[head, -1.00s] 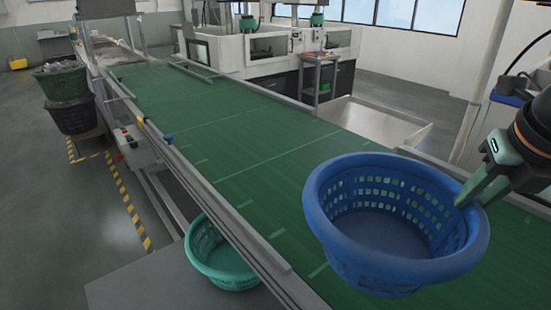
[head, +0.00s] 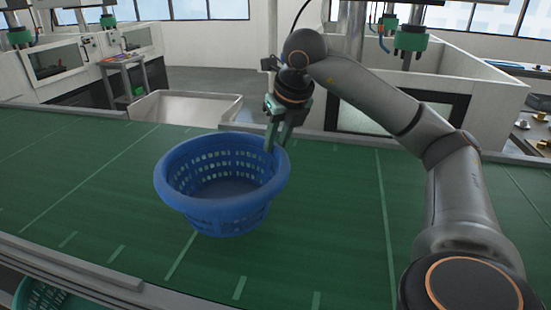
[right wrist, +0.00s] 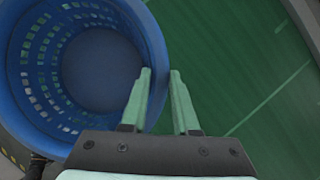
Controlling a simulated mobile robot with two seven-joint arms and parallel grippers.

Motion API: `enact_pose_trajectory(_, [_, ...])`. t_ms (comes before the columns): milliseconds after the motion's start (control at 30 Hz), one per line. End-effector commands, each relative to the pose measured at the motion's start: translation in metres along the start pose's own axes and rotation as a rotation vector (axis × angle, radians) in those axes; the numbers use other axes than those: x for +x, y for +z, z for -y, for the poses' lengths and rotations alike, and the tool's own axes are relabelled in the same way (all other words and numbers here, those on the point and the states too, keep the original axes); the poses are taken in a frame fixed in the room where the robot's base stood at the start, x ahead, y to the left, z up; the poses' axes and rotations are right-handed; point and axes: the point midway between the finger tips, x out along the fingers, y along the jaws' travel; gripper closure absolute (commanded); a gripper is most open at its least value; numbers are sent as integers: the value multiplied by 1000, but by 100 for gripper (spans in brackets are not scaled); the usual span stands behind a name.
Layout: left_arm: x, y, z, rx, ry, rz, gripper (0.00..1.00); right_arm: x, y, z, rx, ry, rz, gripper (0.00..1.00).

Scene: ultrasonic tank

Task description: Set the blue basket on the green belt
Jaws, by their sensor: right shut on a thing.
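The blue basket (head: 222,190) is upright over the middle of the green belt (head: 335,215) in the head view. I cannot tell whether its base touches the belt or hangs just above it. My right gripper (head: 274,142) is shut on the basket's rim at its right side. In the right wrist view the two pale green fingers (right wrist: 163,85) meet the rim of the blue basket (right wrist: 155,45), with the green belt (right wrist: 215,60) beyond. My left gripper is not in view.
A metal chute or tray (head: 188,107) lies behind the belt, with white machines (head: 85,62) further back. A teal basket (head: 45,296) sits below the belt's near rail (head: 75,268). The belt is clear on both sides of the blue basket.

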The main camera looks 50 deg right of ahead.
Motion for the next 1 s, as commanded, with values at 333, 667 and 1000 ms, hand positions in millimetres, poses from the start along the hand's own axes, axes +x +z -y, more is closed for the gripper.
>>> enact_pose_trajectory(333, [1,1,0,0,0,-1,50,38,3,10,-1,-2,-1,100])
enact_pose_trajectory(667, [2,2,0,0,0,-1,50,56,-5,9,0,0,2,100])
enact_pose_trajectory(1000, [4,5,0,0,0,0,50,59,-6,9,-1,0,1,62])
